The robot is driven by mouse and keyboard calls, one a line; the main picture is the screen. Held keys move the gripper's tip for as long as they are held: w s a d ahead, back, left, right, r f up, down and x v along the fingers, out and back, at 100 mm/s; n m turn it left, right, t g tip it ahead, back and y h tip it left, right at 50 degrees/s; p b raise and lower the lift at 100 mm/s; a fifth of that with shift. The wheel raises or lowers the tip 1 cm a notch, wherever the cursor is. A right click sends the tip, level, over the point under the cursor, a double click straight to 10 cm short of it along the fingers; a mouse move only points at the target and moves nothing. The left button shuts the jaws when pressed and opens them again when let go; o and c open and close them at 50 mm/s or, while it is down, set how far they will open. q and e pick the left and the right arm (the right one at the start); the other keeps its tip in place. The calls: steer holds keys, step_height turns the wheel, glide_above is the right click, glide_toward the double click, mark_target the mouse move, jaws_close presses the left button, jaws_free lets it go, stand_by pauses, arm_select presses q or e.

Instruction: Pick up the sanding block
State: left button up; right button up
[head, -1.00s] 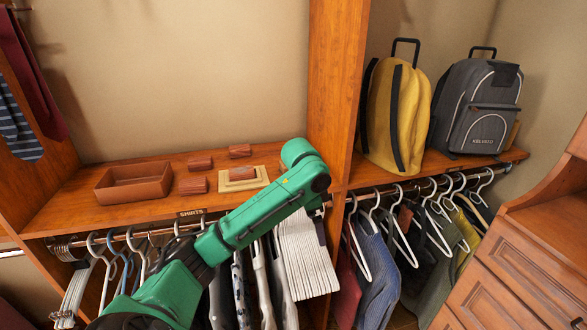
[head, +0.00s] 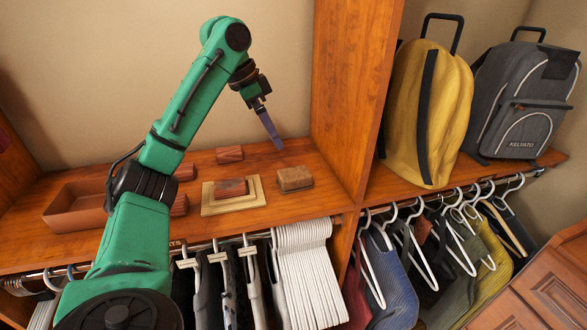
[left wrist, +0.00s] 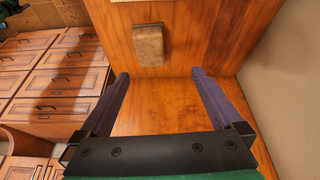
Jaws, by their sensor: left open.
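The sanding block appears to be the small tan-brown, rough-looking block (head: 294,179) on the wooden shelf, right of a stepped tan board (head: 222,203). In the left wrist view the block (left wrist: 148,45) lies beyond the fingertips, near the shelf's edge. My left gripper (head: 271,132) is above and behind the block in the head view, pointing down. In the left wrist view its two purple fingers (left wrist: 160,74) are wide apart with nothing between them. The block is apart from the fingers. My right gripper is not in view.
An open brown tray (head: 75,207) stands at left. An upright wooden divider (head: 350,95) rises close to the block's right. Hangers (head: 305,240) hang below the shelf's front.

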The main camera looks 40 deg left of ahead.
mark_target(293, 173)
arm_select(q)
steer(key=d+f, duration=0.1)
steer(key=f, duration=0.1)
steer(key=d+f+b, duration=0.1)
steer(key=f, duration=0.1)
steer(key=d+f, duration=0.1)
steer(key=f, duration=0.1)
steer(key=shift+w+d, duration=0.3)
steer(key=shift+d, duration=0.05)
steer(key=x, duration=0.3)
steer(key=a+x, duration=0.1)
steer(key=x, duration=0.1)
steer(key=shift+w+d+f, duration=0.1)
steer(key=shift+w+f, duration=0.1)
steer(key=shift+f, duration=0.25)
steer(key=shift+w+d+f, duration=0.1)
steer(key=shift+d+f, duration=0.1)
steer(key=shift+f, duration=0.05)
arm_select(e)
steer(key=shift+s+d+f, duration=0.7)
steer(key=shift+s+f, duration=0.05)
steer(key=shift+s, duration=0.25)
arm_select(q)
steer(key=c, duration=1.3)
steer(key=shift+c, duration=0.2)
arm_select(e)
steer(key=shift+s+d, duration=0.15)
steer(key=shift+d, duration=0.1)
